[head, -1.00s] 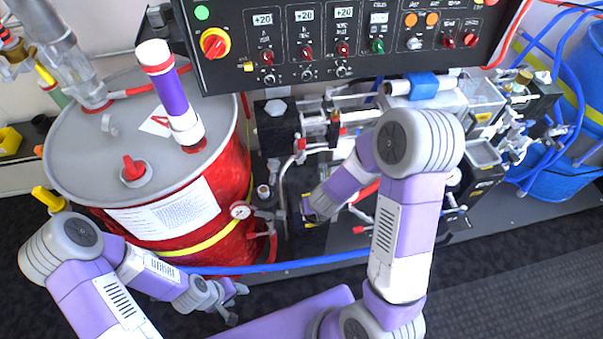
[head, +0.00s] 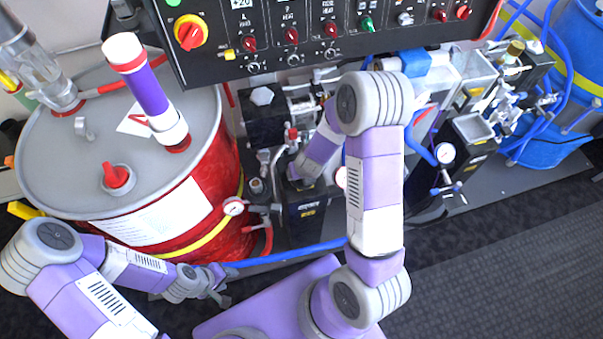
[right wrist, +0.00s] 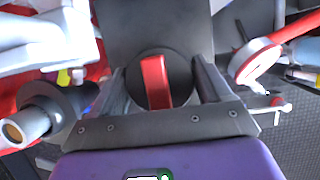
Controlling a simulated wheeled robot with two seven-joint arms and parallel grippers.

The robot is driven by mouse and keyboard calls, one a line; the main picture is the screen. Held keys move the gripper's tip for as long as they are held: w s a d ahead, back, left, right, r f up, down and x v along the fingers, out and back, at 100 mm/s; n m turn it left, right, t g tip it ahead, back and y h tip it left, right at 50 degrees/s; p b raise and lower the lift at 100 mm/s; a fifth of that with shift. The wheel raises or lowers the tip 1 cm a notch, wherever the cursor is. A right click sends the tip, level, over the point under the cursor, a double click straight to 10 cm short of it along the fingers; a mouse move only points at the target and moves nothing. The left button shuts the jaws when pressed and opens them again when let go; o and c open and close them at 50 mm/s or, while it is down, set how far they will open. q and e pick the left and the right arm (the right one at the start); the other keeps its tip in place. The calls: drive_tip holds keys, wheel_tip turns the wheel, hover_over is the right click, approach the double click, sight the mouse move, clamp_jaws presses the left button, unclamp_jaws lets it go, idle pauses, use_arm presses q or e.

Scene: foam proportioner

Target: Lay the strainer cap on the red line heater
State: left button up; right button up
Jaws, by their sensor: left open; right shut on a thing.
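The strainer cap (right wrist: 180,70) is a dark round disc with a red bar across it, in the right wrist view. My right gripper (right wrist: 162,88) is shut on it, with a finger on each side of the disc. In the head view my right gripper (head: 300,178) is over the black box with a yellow label (head: 305,212), which appears to be the red line heater, beside the red drum. The arm hides the cap there. I cannot tell whether the cap touches the heater. My left gripper (head: 220,290) is open and empty, low in front of the red drum.
The control panel (head: 320,45) overhangs behind. A blue hose (head: 290,254) runs along the front. Another black unit (head: 470,145) stands right. The floor at front right is clear.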

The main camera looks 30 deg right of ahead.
drive_tip(key=shift+w, duration=0.15)
drive_tip(key=shift+f, duration=0.15)
drive_tip(key=o, duration=1.1)
drive_tip(key=shift+r, duration=0.35)
drive_tip(key=p+v, duration=0.6)
drive_tip(key=v, duration=0.6)
drive_tip(key=shift+f, duration=0.2)
